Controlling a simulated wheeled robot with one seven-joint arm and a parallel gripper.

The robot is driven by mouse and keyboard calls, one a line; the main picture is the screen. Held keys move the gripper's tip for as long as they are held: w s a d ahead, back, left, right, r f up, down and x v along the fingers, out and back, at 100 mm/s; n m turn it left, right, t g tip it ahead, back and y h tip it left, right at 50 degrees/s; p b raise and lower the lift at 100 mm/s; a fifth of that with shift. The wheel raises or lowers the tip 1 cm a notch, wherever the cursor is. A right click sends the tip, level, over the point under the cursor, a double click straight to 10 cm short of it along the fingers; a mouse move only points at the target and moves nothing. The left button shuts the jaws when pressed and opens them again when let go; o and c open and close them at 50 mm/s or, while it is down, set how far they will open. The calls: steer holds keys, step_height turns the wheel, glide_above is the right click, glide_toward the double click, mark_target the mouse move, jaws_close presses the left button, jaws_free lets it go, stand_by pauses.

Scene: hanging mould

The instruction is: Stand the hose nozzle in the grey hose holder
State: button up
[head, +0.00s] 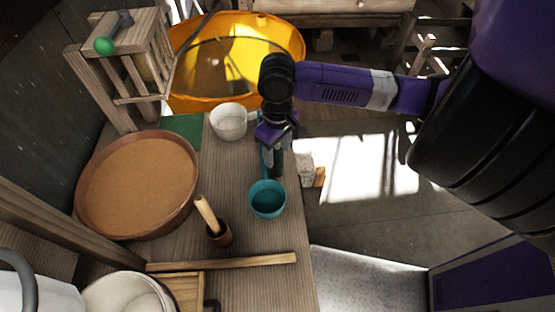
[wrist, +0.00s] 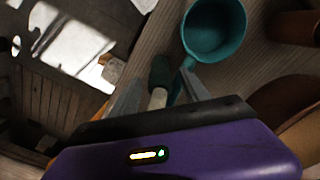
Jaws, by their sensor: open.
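My gripper (head: 272,160) points down over the right edge of the wooden bench, its fingers open. In the wrist view, a dark green, pale-ended piece (wrist: 160,72), seemingly the hose nozzle, shows between the spread fingers (wrist: 158,88); I cannot tell whether either finger touches it. In the head view it is mostly hidden by my gripper. A small dark grey fitting (head: 125,18), possibly the grey hose holder, sits on top of the wooden rack at the back left, near a green ball (head: 104,45).
A teal dipper (head: 267,198) lies close in front of my gripper, its handle beside the fingers; its cup also shows in the wrist view (wrist: 214,28).

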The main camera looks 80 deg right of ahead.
jaws_close()
stand_by(0.4)
